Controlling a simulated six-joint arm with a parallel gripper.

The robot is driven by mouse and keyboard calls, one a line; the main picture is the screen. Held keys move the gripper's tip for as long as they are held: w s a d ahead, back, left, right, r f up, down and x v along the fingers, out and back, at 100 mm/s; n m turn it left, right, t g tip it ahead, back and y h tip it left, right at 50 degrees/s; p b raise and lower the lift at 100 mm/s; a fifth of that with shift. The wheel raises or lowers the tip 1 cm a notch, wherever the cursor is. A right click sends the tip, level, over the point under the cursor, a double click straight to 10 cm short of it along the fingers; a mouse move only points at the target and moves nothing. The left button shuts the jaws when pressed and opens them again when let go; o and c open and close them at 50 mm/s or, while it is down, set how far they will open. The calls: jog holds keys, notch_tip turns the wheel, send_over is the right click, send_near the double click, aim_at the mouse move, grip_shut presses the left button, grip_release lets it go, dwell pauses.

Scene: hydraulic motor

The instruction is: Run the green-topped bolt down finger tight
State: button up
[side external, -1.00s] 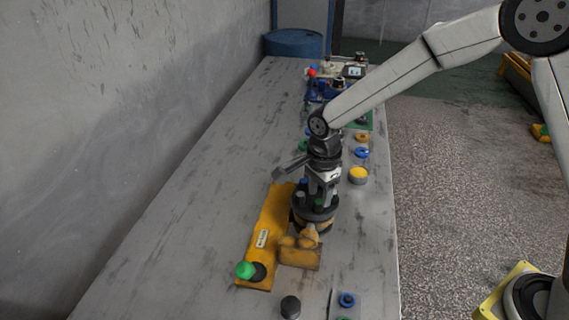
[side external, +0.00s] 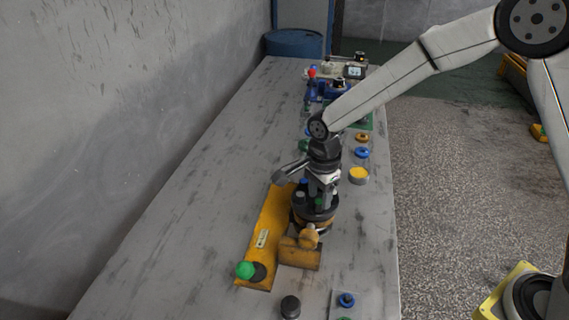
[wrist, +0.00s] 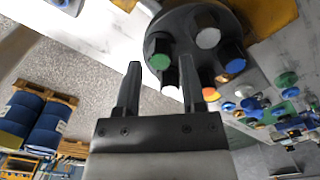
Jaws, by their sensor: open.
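The green-topped bolt (wrist: 159,61) stands in the dark round head of the motor (wrist: 176,22). In the wrist view it lies between the tips of my gripper (wrist: 160,64), which is open with a finger on either side. I cannot tell whether the fingers touch it. In the side view my gripper (side external: 322,190) points down over the motor (side external: 315,222), and the green top (side external: 319,202) shows just below it. Other bolts in the ring have a white top (wrist: 208,38), a blue top (wrist: 235,66) and an orange-red top (wrist: 210,93). The bolt's threads are hidden.
The motor stands by a yellow plate (side external: 262,238) with a green knob (side external: 245,270) at its front end. A dark cylinder (side external: 290,307) stands in front. Blue, orange and yellow round parts (side external: 359,175) lie behind to the right. The bench's left side is clear.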

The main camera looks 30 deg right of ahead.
jog(key=shift+f, duration=1.4)
dwell(0.7)
jog(key=shift+r, duration=0.2)
dwell(0.5)
grip_shut()
jog(key=shift+m, duration=2.1)
jog(key=shift+m, duration=2)
